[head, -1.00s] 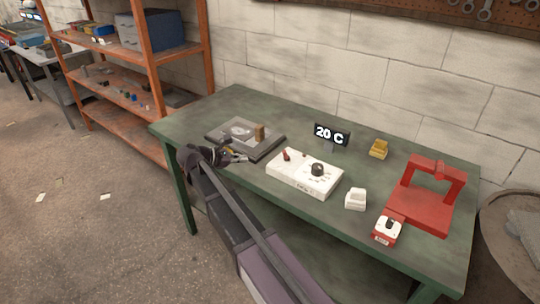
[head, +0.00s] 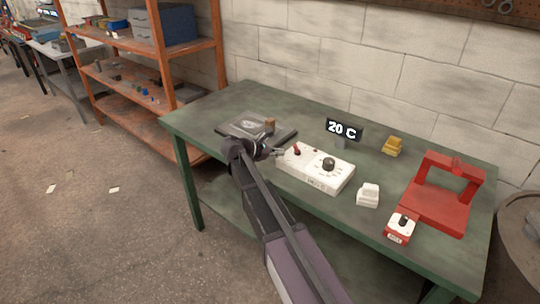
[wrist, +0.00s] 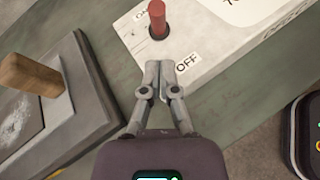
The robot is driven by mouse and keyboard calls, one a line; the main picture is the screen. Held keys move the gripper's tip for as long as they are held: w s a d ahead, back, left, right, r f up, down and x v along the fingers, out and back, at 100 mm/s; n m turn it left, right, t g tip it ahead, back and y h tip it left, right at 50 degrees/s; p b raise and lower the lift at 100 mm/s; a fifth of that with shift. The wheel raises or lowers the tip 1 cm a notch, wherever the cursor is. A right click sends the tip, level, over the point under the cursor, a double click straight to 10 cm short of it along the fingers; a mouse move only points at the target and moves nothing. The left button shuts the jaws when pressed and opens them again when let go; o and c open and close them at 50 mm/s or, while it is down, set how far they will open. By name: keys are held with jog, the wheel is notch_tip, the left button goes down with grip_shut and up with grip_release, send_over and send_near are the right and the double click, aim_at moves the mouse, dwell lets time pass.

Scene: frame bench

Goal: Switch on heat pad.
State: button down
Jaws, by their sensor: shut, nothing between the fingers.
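A white control box (head: 312,181) lies on the green bench, with a red lever (head: 297,149) at its left end and a black knob (head: 328,163). In the wrist view the red lever (wrist: 158,20) stands beside ON and OFF labels; OFF (wrist: 187,62) is the nearer one. A dark flat plate (head: 232,131), apparently the heat pad, lies left of the box with a wooden peg (head: 270,123) on it. The display (head: 343,131) reads 20 C. My gripper (wrist: 168,66) is shut and empty at the box's near left corner, by OFF, apart from the lever.
A white block (head: 368,195), a yellow block (head: 393,146), a red frame (head: 436,205) and a small red switch box (head: 399,232) stand on the right of the bench (head: 300,215). Orange shelving (head: 180,100) stands behind on the left.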

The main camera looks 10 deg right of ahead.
aim_at(296, 148)
jog(key=shift+w+d+r+p, duration=0.1)
jog(key=shift+d+r+p, duration=0.15)
jog(key=shift+d, duration=0.45)
jog(key=shift+w+d+r+p, duration=0.1)
jog(key=shift+d+r, duration=0.25)
jog(key=shift+d, duration=0.35)
jog(key=shift+d+r+p, duration=0.15)
jog(key=shift+d+p, duration=0.1)
jog(key=shift+p, duration=0.1)
